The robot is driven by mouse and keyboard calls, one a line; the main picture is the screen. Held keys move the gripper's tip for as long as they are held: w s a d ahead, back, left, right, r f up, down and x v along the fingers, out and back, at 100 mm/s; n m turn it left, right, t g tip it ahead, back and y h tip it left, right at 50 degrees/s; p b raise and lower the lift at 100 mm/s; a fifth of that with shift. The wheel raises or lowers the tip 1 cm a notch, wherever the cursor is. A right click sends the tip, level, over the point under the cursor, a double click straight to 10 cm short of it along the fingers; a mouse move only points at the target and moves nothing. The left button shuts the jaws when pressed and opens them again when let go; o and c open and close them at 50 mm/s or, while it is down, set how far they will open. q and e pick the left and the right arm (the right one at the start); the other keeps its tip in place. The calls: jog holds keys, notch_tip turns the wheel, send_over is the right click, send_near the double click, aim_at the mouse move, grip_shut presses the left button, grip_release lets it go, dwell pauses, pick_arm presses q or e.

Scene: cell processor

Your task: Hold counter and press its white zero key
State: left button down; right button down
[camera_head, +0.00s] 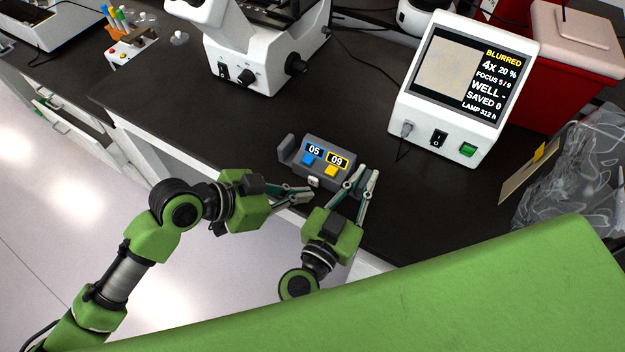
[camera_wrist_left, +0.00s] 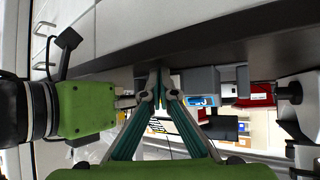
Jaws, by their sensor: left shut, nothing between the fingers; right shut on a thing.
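The counter (camera_head: 290,152) is a grey box near the table's front edge. It shows 05 on a blue-framed display and 09 on a yellow-framed one, with a blue key (camera_head: 308,159) and a yellow key (camera_head: 331,170) below. Its white zero key (camera_head: 313,182) is on the front side. My right gripper (camera_head: 361,172) is shut on the counter's right end. My left gripper (camera_head: 308,192) is shut and empty, its tips close to the white key; I cannot tell whether they touch. Its closed fingertips also show in the left wrist view (camera_wrist_left: 158,73).
A white screen unit (camera_head: 460,85) stands at the back right and a microscope (camera_head: 250,60) at the back. A red bin (camera_head: 550,75) and a clear plastic bag (camera_head: 575,170) are at the right. The dark tabletop (camera_head: 180,110) is clear left of the counter.

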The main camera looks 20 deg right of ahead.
dwell(0.6)
pick_arm(q)
jog(key=shift+w+d, duration=0.3)
jog(key=shift+w+d, duration=0.3)
dwell(0.9)
jog(key=shift+s+a, duration=0.6)
jog(key=shift+s+a, duration=1.75)
jog(key=shift+a, duration=0.05)
